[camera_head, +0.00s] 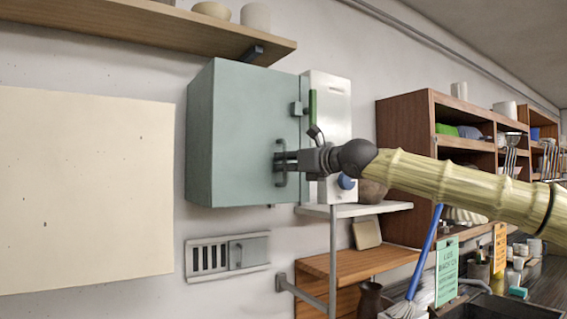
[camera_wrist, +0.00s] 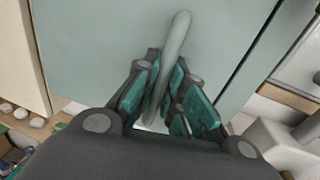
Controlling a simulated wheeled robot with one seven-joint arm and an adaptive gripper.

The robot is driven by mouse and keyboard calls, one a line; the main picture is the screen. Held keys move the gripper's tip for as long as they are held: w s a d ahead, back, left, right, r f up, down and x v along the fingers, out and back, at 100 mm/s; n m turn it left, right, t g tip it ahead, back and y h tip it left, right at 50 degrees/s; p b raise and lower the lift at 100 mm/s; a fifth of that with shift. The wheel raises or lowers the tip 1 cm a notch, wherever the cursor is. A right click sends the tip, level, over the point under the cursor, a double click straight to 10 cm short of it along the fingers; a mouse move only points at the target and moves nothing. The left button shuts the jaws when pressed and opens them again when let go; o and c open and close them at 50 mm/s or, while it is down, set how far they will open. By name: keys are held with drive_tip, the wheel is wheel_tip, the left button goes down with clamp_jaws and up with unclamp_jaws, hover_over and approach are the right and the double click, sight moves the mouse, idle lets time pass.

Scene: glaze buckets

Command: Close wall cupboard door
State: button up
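The grey-green wall cupboard (camera_head: 196,135) hangs on the white wall, left of centre in the head view. Its flat door (camera_head: 245,120) faces me and looks nearly flush with the box; I cannot tell whether a small gap is left. The upright bar handle (camera_head: 281,178) is at the door's lower right; it also shows in the wrist view (camera_wrist: 179,38). My gripper (camera_head: 284,160) is at the handle, coming from the right. In the wrist view my fingers (camera_wrist: 166,75) close in on both sides of the handle, with the bar between them.
A wooden shelf (camera_head: 170,28) with pots is above the cupboard. A white box (camera_head: 335,95) stands right beside it, above a small white shelf (camera_head: 355,210). Wooden shelving (camera_head: 405,130) is further right. A vent plate (camera_head: 227,256) is below; a cream panel (camera_head: 85,190) is at left.

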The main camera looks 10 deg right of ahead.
drive_tip(key=shift+o, duration=0.7)
drive_tip(key=shift+w+d, duration=0.15)
drive_tip(key=shift+w, duration=0.05)
drive_tip(key=shift+s, duration=0.15)
drive_tip(key=shift+s+d, duration=0.15)
drive_tip(key=shift+s, duration=0.1)
drive_tip(key=v, duration=1.1)
drive_tip(key=shift+d, duration=0.2)
